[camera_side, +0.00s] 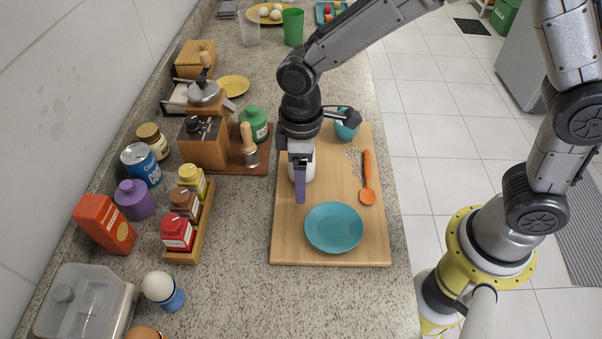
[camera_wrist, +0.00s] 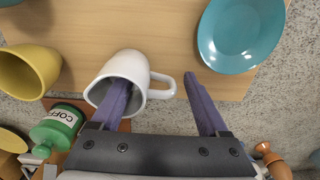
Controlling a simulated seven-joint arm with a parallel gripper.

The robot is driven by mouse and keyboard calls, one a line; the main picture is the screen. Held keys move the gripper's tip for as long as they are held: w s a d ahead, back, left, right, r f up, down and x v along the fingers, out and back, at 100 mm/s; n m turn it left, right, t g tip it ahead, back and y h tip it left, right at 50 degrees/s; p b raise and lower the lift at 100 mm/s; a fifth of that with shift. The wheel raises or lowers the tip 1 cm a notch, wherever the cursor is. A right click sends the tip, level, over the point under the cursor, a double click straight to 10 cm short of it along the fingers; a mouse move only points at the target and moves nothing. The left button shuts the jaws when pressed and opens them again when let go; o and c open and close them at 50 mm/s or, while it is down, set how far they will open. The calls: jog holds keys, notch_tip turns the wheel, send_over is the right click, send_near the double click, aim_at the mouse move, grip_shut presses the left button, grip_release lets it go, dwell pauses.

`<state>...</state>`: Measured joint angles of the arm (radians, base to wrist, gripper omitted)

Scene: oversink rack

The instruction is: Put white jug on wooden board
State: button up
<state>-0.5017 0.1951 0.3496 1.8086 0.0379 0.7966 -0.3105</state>
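The white jug (camera_wrist: 139,66) shows in the wrist view with its mouth towards the camera and its handle on the right. In the side view the white jug (camera_side: 309,166) is partly hidden behind my gripper (camera_side: 300,192), over the left part of the wooden board (camera_side: 292,246). In the wrist view my gripper (camera_wrist: 157,88) has its purple fingers spread wide. The left finger reaches into the jug's mouth; the right finger is outside, beyond the handle. Wall and handle lie between them, with a gap visible. I cannot tell if the jug's base touches the board (camera_wrist: 150,25).
A teal plate (camera_side: 334,227), an orange spoon (camera_side: 367,178) and a teal bowl (camera_side: 347,124) are on the board. A yellow cup (camera_wrist: 28,72) stands left of the jug in the wrist view. A spice rack (camera_side: 203,222) and green jar (camera_side: 254,122) stand to the board's left.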

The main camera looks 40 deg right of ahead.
notch_tip(320, 180, up, 12)
jog(key=shift+w+d+f, duration=0.1)
jog(key=shift+w+f, duration=0.05)
jog(key=shift+f, duration=0.1)
jog(key=s+d+r+m+t, duration=0.2)
jog(key=s+d+r, duration=0.15)
jog(key=d, duration=0.25)
jog(key=s+d+r+m+t, duration=0.1)
jog(key=s+d+r+m, duration=0.2)
jog(key=s+d, duration=0.25)
jog(key=s+d+f+m+t, duration=0.2)
jog(key=s+d+m, duration=0.2)
jog(key=s+d, duration=0.3)
jog(key=shift+s+f+t, duration=0.4)
jog(key=shift+s, duration=0.1)
